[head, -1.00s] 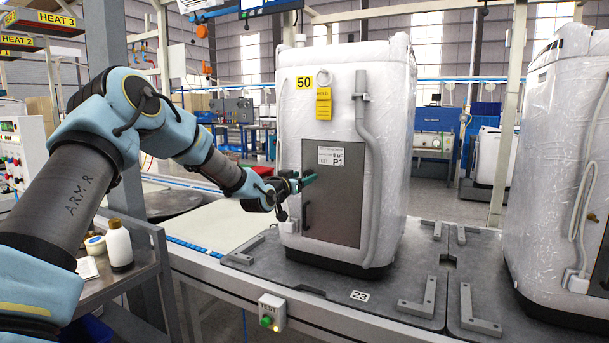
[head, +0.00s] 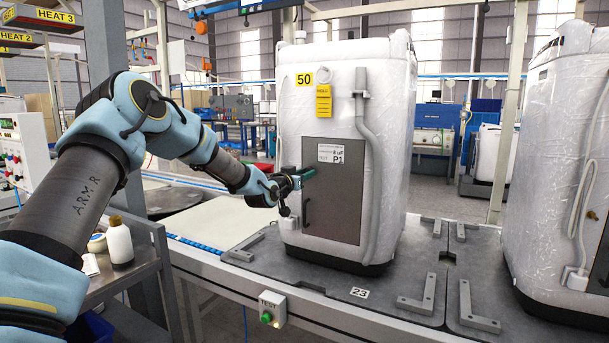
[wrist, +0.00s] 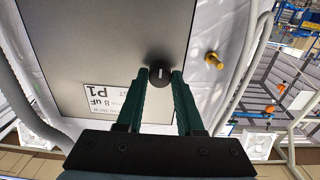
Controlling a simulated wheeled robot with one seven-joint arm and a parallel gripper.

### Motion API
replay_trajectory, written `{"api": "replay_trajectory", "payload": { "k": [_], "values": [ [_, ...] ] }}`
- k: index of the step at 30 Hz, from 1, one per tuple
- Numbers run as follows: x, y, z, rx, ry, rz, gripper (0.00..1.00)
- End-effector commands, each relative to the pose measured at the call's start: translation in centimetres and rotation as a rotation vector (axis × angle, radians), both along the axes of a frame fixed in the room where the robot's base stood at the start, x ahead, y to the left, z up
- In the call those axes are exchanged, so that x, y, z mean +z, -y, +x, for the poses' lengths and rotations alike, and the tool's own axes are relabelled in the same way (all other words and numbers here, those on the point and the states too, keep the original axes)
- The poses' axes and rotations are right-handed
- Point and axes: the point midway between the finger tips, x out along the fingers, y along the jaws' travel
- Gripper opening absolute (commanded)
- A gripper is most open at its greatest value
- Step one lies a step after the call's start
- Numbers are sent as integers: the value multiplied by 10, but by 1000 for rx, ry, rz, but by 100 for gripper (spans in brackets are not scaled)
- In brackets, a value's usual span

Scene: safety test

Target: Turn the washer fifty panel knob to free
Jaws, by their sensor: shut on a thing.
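The washer marked 50 (head: 345,85) is white, film-wrapped and upright on a dark pallet. Its grey panel (head: 335,205) has a white label reading P1 (head: 331,153) and a black handle at lower left. My gripper (head: 304,176) is at the panel's left edge in the head view, where it hides the knob. In the wrist view, the small round black knob (wrist: 160,75) with a pale line mark sits between the green fingertips of my gripper (wrist: 162,77), near the panel edge. The fingers are shut on the knob. The panel lies flat against the washer.
A yellow tag (head: 324,103) hangs above the panel. A grey hose (head: 374,160) runs down the washer's right side. A brass-coloured fitting (wrist: 213,60) is beside the panel. Another wrapped washer (head: 555,160) stands at right. A small cart with a bottle (head: 119,240) is at left.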

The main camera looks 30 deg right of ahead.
Motion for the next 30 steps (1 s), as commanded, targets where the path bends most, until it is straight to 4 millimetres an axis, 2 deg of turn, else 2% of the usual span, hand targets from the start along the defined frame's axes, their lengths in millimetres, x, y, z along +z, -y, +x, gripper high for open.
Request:
{"api": "replay_trajectory", "payload": {
  "k": [3, 17, 30],
  "values": [
    [0, 0, 0, 0, 0, 0, 0],
    [-1, 0, 0, 0, -37, -20, 0],
    [-2, -1, 1, 1, -318, -179, 0]
  ]
}}
